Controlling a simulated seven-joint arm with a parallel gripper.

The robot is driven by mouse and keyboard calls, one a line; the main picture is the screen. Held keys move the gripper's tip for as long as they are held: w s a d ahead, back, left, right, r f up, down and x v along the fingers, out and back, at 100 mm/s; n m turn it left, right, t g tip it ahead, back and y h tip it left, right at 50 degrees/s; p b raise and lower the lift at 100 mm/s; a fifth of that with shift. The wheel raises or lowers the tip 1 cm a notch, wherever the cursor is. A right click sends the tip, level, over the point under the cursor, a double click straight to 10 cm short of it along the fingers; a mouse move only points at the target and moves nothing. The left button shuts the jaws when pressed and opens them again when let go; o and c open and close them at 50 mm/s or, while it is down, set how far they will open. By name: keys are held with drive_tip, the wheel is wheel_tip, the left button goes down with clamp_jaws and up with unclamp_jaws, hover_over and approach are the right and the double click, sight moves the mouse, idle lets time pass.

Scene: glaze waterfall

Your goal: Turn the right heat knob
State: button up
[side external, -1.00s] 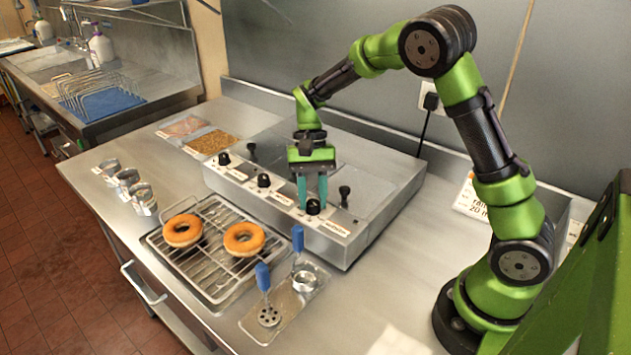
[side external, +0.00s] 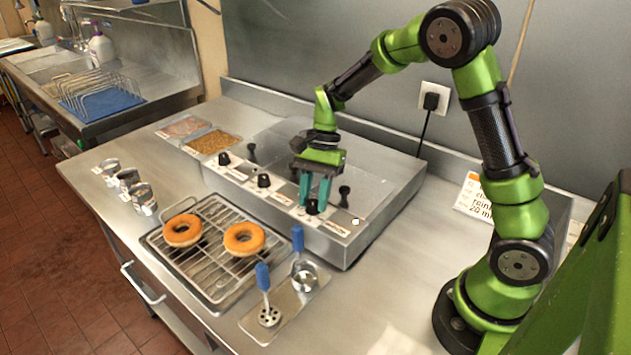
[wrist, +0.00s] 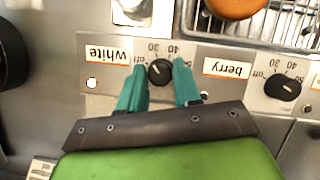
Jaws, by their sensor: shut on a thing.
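The right heat knob (side external: 312,207) is a small black dial on the front of the steel warmer (side external: 385,195). In the wrist view the knob (wrist: 159,72) sits between the two teal fingers of my gripper (wrist: 160,82), beside the "white" label (wrist: 108,56). My gripper (side external: 315,195) is shut on this knob from above, its body turned at a slant. The dial marks around the knob appear upside down in the wrist view; its exact setting is hard to read. A small white light (side external: 355,221) shows right of the knob, also in the wrist view (wrist: 92,84).
The middle knob (side external: 264,181) and left knob (side external: 224,159) are along the same panel. Black-handled lids or ladles (side external: 345,192) stand behind. A wire rack (side external: 205,275) with two donuts and a tray (side external: 280,305) with blue-handled tools lie in front.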

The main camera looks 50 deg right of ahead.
drive_tip(key=m+t, duration=0.1)
drive_tip(key=m, duration=0.2)
drive_tip(key=m+t, duration=0.1)
drive_tip(key=m, duration=0.2)
drive_tip(key=shift+s+m+t, duration=0.2)
drive_tip(key=shift+m+t, duration=0.1)
drive_tip(key=m+t, duration=0.1)
drive_tip(key=m, duration=0.1)
drive_tip(key=m+h, duration=0.1)
drive_tip(key=m, duration=0.2)
drive_tip(key=shift+s+t, duration=0.1)
drive_tip(key=shift+t, duration=0.3)
drive_tip(key=shift+m, duration=0.3)
drive_tip(key=o, duration=1)
drive_tip(key=shift+a, duration=0.1)
drive_tip(key=v, duration=1.7)
drive_tip(key=shift+a, duration=0.15)
